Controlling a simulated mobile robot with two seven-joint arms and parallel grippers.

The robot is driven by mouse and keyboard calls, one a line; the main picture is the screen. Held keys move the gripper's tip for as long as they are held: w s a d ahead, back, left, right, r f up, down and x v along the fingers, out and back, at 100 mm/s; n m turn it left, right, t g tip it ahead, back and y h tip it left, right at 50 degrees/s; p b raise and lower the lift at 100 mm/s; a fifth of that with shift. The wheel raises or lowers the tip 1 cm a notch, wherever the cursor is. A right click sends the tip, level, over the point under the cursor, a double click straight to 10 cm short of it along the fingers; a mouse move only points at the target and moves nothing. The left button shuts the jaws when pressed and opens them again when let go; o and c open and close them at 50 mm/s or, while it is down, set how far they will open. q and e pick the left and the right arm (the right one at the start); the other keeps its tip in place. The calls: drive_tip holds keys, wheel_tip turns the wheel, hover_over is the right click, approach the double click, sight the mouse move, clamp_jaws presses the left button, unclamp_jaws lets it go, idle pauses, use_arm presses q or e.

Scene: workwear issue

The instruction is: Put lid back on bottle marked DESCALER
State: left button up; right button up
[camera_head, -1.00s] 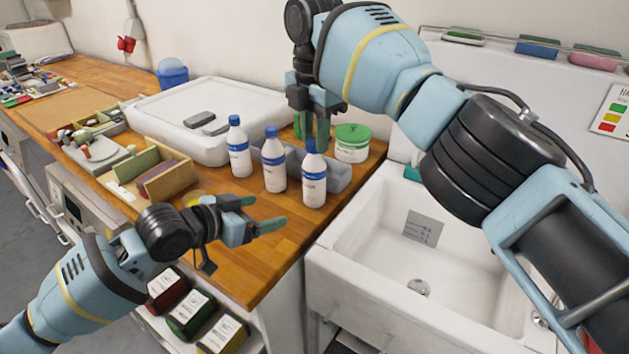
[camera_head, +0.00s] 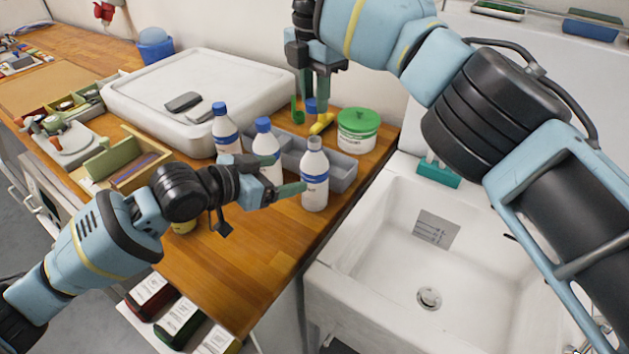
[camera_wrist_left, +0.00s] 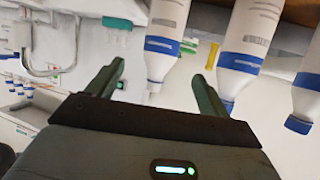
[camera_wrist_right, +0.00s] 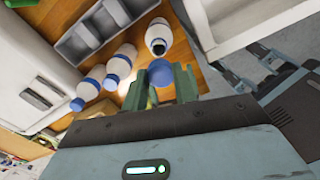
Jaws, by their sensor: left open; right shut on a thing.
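Three white bottles stand on the wooden counter. The nearest one (camera_head: 315,178) has a bare neck and no lid; its open mouth shows in the right wrist view (camera_wrist_right: 158,47). The other two, the middle bottle (camera_head: 266,146) and the far bottle (camera_head: 226,132), wear blue caps. I cannot read the labels. My right gripper (camera_head: 312,100) is shut on a blue lid (camera_wrist_right: 161,82), held above and behind the open bottle, apart from it. My left gripper (camera_head: 285,180) is open beside the open bottle; in the left wrist view the bare neck (camera_wrist_left: 154,86) appears between its fingers.
A grey caddy (camera_head: 345,172) is behind the bottles, with a green-lidded tub (camera_head: 357,130) beside it. A white sink (camera_head: 390,265) lies right of the counter edge. A white tray (camera_head: 150,110) and a wooden box (camera_head: 135,170) are left. The counter's front corner is clear.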

sight(320, 167)
drive_tip(key=shift+w, duration=0.1)
use_arm(q)
drive_tip(key=x, duration=1.2)
drive_tip(key=shift+w+f, duration=0.1)
drive_tip(key=shift+c, duration=0.4)
drive_tip(key=c, duration=1.4)
use_arm(e)
drive_tip(key=shift+f, duration=2.55)
drive_tip(key=shift+f, duration=0.1)
drive_tip(key=shift+f, duration=0.8)
drive_tip(key=shift+f, duration=0.55)
